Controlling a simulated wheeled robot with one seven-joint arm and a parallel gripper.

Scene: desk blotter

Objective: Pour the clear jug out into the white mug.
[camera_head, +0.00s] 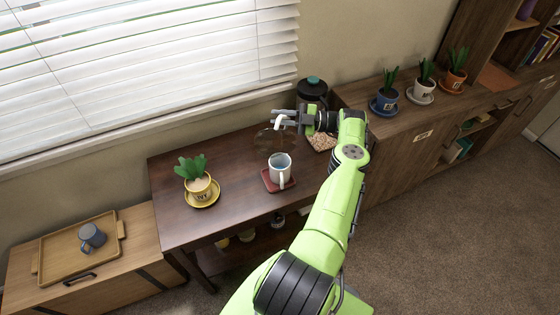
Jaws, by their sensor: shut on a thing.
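The white mug (279,168) stands upright on a red coaster (268,183) on the dark wooden table. Its handle points toward the front, and its inside looks blue-grey. The clear jug (268,144) shows as a faint, see-through round shape just behind the mug, slightly to its left. My gripper (283,119) is above the back of the table, shut on the jug by a white part that looks like its handle. The jug's tilt, its contents and whether its base touches the table are hard to tell.
A potted plant on a yellow saucer (204,195) stands left of the mug. A dark pot with a teal lid (313,91) is behind my gripper. A patterned mat (322,141) lies to the right, partly behind my arm.

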